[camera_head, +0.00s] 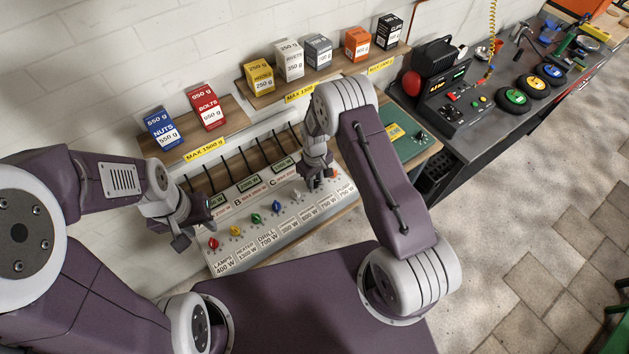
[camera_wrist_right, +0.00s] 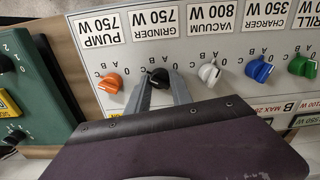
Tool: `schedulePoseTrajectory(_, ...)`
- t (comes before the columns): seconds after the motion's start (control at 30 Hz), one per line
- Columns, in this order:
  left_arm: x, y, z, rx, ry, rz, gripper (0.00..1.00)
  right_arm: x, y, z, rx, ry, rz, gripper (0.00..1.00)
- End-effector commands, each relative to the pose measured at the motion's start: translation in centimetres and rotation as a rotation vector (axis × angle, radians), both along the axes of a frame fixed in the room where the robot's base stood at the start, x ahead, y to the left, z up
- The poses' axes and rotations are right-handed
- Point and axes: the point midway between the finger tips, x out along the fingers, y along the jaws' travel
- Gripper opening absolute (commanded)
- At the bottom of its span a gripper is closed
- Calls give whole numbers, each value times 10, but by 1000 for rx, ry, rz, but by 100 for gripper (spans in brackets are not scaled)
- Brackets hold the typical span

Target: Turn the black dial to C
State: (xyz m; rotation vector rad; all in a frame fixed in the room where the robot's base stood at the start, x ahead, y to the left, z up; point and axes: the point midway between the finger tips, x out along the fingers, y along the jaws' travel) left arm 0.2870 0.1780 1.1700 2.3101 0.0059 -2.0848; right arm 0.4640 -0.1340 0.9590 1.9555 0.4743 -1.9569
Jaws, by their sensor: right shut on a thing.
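The black dial (camera_wrist_right: 158,76), marked GRINDER 750 W, sits between the two fingers of my right gripper (camera_wrist_right: 160,88) in the right wrist view. The fingers are shut on it and cover its sides. Letters C, B, A and 0 ring the dials; I cannot tell exactly which mark the black dial points at. In the head view my right gripper (camera_head: 316,178) is down at the panel (camera_head: 222,262) and hides the dial. My left gripper (camera_head: 193,228) hovers by the panel's left end, its fingers apart and empty.
The orange dial (camera_wrist_right: 110,83) and white dial (camera_wrist_right: 209,73) flank the black one. Blue (camera_head: 277,206), green, yellow and red dials continue left. Small boxes stand on shelves (camera_head: 235,120) behind. A green board (camera_head: 405,140) and a dark bench (camera_head: 465,125) lie to the right.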

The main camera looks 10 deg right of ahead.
Motion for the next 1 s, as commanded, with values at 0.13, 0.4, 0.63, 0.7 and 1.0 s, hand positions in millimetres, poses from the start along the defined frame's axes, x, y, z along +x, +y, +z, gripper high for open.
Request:
schedulePoseTrajectory(0.13,0,0,-1,0,0,0,36,0,0,0,0,0,17,0)
schedulePoseTrajectory(0.4,0,0,-1,0,0,0,36,0,0,1,0,0,21,0)
schedulePoseTrajectory(0.63,0,0,-1,0,0,0,36,0,0,1,0,0,20,48)
schedulePoseTrajectory(0.7,0,0,-1,0,0,0,36,0,0,1,0,0,20,48)
schedulePoseTrajectory(1.0,0,0,-5,0,0,0,36,1,0,6,0,-2,19,48)
